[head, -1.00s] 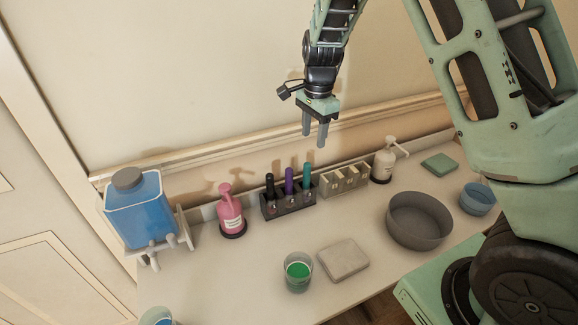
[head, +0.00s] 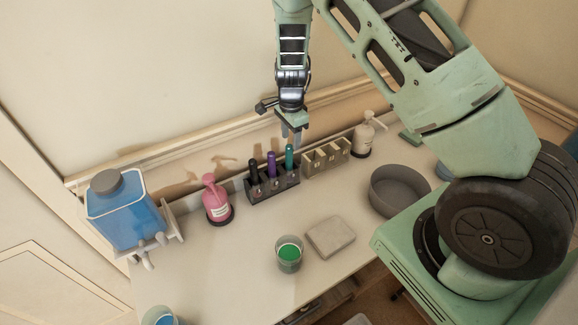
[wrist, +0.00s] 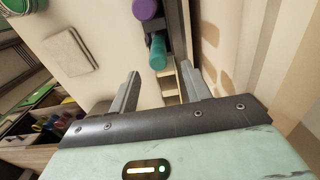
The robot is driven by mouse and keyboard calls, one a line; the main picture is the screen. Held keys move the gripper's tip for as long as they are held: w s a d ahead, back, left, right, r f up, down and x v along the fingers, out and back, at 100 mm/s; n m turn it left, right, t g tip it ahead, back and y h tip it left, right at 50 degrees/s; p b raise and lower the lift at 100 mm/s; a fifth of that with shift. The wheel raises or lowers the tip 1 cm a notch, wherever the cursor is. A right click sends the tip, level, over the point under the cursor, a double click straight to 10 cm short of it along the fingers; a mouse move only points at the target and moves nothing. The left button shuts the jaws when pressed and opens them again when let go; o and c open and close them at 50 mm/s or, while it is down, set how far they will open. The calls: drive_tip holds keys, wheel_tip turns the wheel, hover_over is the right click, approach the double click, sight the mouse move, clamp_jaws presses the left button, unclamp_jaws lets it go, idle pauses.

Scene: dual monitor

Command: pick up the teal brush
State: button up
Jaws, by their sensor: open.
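The teal brush (head: 289,157) stands upright in the right slot of a dark holder (head: 262,196), beside a purple brush (head: 271,164) and a black brush (head: 254,170). My gripper (head: 291,138) is open and points down just above the teal brush, with its fingers still above most of the handle. In the wrist view, the teal brush (wrist: 157,52) shows ahead, roughly between the lines of my two fingers (wrist: 160,75). The purple brush (wrist: 146,9) is beyond it. No contact shows. The lower part of the teal brush is hidden in the holder.
A beige box holder (head: 326,160) stands directly right of the brushes, and a pink pump bottle (head: 215,203) to the left. A white pump bottle (head: 364,139) and a grey bowl (head: 399,194) stand further right. A green cup (head: 289,257) and a grey pad (head: 330,237) are in front.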

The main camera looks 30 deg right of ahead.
sight(289, 146)
drive_tip(key=shift+a+f+p, duration=0.15)
drive_tip(key=shift+f+p, duration=0.5)
drive_tip(key=shift+f, duration=0.75)
drive_tip(key=shift+a+f+p, duration=0.15)
drive_tip(key=shift+f+p, duration=0.5)
drive_tip(key=shift+f, duration=0.75)
drive_tip(key=c, duration=1)
